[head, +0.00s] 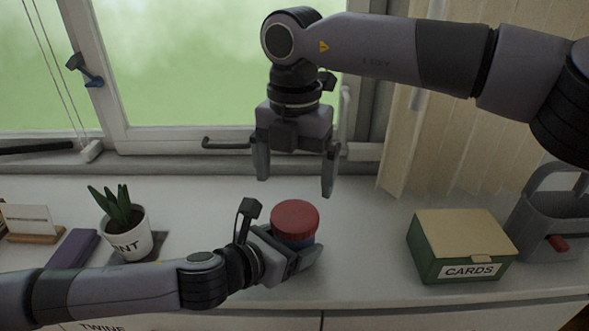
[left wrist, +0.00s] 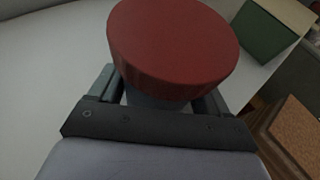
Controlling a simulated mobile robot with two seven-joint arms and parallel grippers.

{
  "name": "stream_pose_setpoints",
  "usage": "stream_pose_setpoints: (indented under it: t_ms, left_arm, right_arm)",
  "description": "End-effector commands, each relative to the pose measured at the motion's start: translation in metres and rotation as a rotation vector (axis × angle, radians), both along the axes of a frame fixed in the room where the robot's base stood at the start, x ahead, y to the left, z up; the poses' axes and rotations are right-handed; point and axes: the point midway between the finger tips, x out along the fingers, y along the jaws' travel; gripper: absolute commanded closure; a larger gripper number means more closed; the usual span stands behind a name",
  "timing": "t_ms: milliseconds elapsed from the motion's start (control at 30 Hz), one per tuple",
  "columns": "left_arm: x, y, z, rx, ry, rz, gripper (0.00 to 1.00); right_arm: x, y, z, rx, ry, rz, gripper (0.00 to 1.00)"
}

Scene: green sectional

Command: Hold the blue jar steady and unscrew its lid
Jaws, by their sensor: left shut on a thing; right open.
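The blue jar (head: 298,244) stands upright on the white counter, mostly hidden behind my left gripper. Its red lid (head: 295,220) is on top; in the left wrist view the lid (left wrist: 172,45) fills the upper middle and hides most of the jar. My left gripper (head: 300,256) is shut around the jar's body, below the lid; its fingers (left wrist: 160,92) show on both sides of the jar in the left wrist view. My right gripper (head: 295,187) is open and empty, pointing down above the lid and a little behind it, not touching it.
A green card box (head: 440,254) with a tan lid and a grey caddy (head: 540,222) stand to the right. A potted plant (head: 128,236), a purple block (head: 72,249) and a card holder (head: 32,224) are left. A window and blinds close the back.

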Motion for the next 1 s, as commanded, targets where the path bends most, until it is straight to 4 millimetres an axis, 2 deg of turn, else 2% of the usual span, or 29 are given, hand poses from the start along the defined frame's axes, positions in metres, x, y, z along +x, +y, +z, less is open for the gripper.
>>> stream_pose_setpoints:
  t_ms: [133,500,700,933,967,1000]
  left_arm:
    - [0.0,0.0,0.0,-0.001,-0.001,0.0,1.0]
    - [0.0,0.0,0.0,-0.001,-0.001,0.0,1.0]
    - [0.0,0.0,0.0,-0.001,-0.001,0.0,1.0]
    - [0.0,0.0,0.0,-0.001,-0.001,0.0,1.0]
    - [0.0,0.0,0.0,-0.001,-0.001,0.0,1.0]
    - [0.0,0.0,0.0,-0.001,-0.001,0.0,1.0]
  right_arm:
    - [0.0,-0.001,-0.014,-0.001,0.004,-0.006,0.0]
    - [0.0,0.0,-0.067,0.0,0.002,-0.005,0.0]
    - [0.0,0.0,-0.078,0.0,0.0,-0.004,0.0]
    - [0.0,0.0,-0.079,0.0,0.0,-0.004,0.0]
    - [0.0,0.0,-0.079,0.0,0.0,-0.004,0.06]
    - [0.0,0.0,-0.079,0.0,0.0,-0.004,0.2]
